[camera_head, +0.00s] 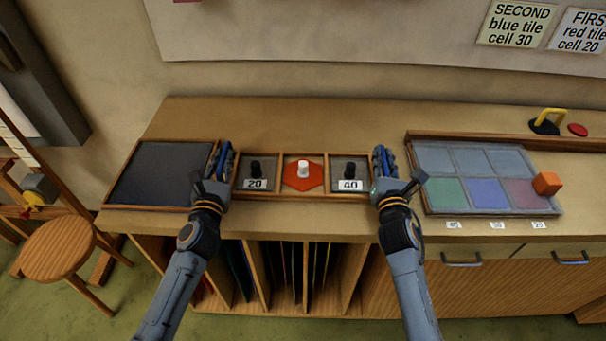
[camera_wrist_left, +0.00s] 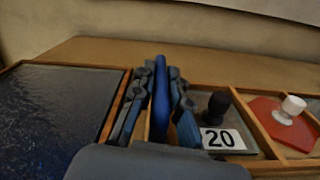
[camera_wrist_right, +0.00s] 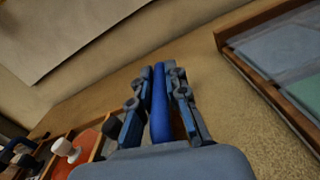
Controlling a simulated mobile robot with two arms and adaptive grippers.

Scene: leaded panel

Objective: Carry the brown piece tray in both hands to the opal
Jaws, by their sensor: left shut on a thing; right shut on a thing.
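The brown piece tray (camera_head: 303,208) is a long wooden tray with three compartments, in the middle of the bench in the head view. It holds a grey tile marked 20, a red hexagon with a white knob (camera_head: 303,169) and a grey tile marked 40. My left gripper (camera_head: 223,162) is shut on the tray's blue left handle (camera_wrist_left: 161,95). My right gripper (camera_head: 381,163) is shut on the blue right handle (camera_wrist_right: 159,100). The tray looks level; I cannot tell whether it touches the bench. I cannot tell which thing is the opal.
A wood-framed dark sheet (camera_head: 160,174) lies close left of the tray. A framed panel with pale and coloured cells (camera_head: 478,160) lies at right, with an orange cube (camera_head: 547,183) on its edge. A yellow-handled tool (camera_head: 547,121) and red disc (camera_head: 578,130) lie behind. A stool (camera_head: 60,248) stands left.

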